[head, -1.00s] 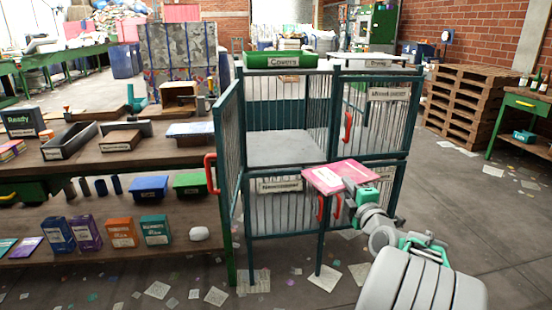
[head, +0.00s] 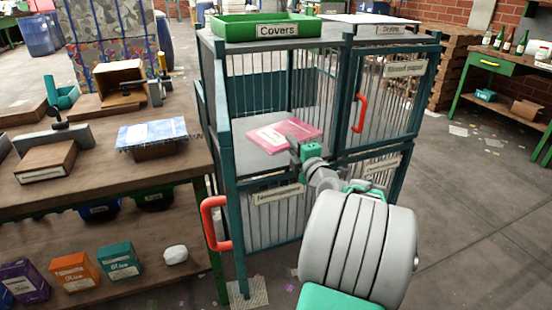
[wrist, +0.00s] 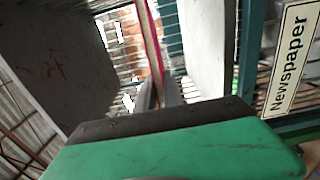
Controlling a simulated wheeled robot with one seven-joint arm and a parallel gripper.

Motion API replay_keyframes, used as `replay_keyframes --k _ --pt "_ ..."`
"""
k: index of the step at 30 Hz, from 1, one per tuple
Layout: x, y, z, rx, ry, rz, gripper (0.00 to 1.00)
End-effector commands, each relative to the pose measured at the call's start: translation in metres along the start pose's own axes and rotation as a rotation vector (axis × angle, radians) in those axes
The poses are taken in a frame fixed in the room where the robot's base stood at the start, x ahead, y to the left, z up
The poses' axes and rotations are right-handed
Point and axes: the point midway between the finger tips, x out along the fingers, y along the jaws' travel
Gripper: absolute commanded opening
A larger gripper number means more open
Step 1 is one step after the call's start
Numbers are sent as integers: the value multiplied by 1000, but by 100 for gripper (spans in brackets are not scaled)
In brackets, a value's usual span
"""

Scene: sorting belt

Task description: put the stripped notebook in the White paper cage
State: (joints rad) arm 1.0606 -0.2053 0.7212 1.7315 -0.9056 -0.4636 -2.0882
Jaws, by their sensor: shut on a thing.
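The pink-red notebook (head: 290,130) with a pale label is held flat in the open upper left compartment of the cage (head: 226,160), above its grey floor (head: 250,155). My gripper (head: 303,150) is shut on its near edge. In the wrist view the notebook (wrist: 151,40) shows edge-on between the fingers (wrist: 160,95). I cannot tell whether it touches the compartment floor. The compartment's door is swung open to the left, with a red handle (head: 213,222). No "White paper" label is readable.
The upper right door (head: 385,100) is shut, labelled "Mixed paper". A "Newspaper" label (head: 278,195) marks the lower left compartment; it also shows in the wrist view (wrist: 291,62). A green "Covers" tray (head: 235,27) stands on top. A cluttered bench (head: 95,185) is at left.

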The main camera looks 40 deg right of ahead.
Motion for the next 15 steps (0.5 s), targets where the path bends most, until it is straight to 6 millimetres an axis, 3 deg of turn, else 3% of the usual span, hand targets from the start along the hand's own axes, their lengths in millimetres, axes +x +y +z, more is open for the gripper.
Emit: replay_keyframes --k 4,15 --pt "-1 -39 1 6 -3 -4 0" --pt "-2 -95 3 4 -6 -2 0"
